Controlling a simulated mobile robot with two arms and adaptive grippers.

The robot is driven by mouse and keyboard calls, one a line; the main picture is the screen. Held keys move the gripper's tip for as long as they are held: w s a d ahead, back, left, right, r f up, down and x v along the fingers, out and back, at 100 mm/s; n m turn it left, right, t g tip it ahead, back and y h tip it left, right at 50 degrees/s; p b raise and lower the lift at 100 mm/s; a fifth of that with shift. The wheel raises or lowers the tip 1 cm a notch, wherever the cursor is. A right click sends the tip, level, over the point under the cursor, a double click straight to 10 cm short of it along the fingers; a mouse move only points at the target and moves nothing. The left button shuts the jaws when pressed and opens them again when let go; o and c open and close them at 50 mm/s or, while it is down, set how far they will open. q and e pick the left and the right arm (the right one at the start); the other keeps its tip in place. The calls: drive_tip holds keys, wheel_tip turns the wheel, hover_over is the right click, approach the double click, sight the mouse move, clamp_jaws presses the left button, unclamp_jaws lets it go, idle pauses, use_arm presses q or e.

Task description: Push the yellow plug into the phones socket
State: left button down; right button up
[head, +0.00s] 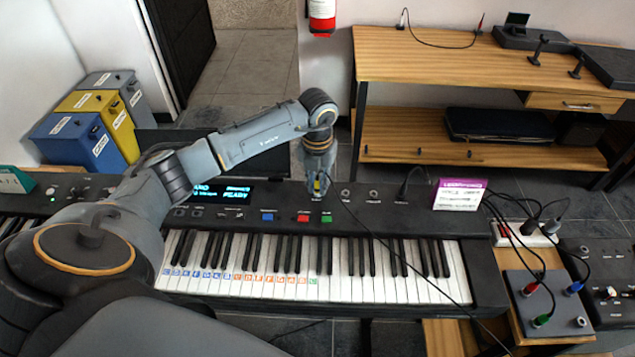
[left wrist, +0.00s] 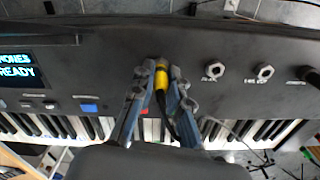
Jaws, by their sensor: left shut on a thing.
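The keyboard (head: 400,222) has a dark top panel above its keys. My left gripper (head: 317,186) is over this panel, pointing down. It is shut on the yellow plug (left wrist: 161,80), with one finger on each side. The yellow plug also shows as a small patch in the head view (head: 317,187). Its front end is at the panel; the phones socket is not visible, and I cannot tell how deep the plug sits. Two open sockets (left wrist: 214,70) (left wrist: 264,71) are to the right of the plug. My right gripper is not in view.
A black cable (head: 385,245) runs from the plug across the keys to the lower right. A purple-and-white box (head: 459,194) stands at the panel's right end. The display (head: 222,193) is lit on the left. A wooden bench (head: 450,60) stands behind.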

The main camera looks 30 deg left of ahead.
use_arm(q)
drive_tip(key=shift+s+f, duration=0.1)
drive_tip(key=shift+f, duration=0.1)
drive_tip(key=c, duration=1.2)
unclamp_jaws()
wheel_tip(320, 180, up, 12)
drive_tip(key=shift+f, duration=0.1)
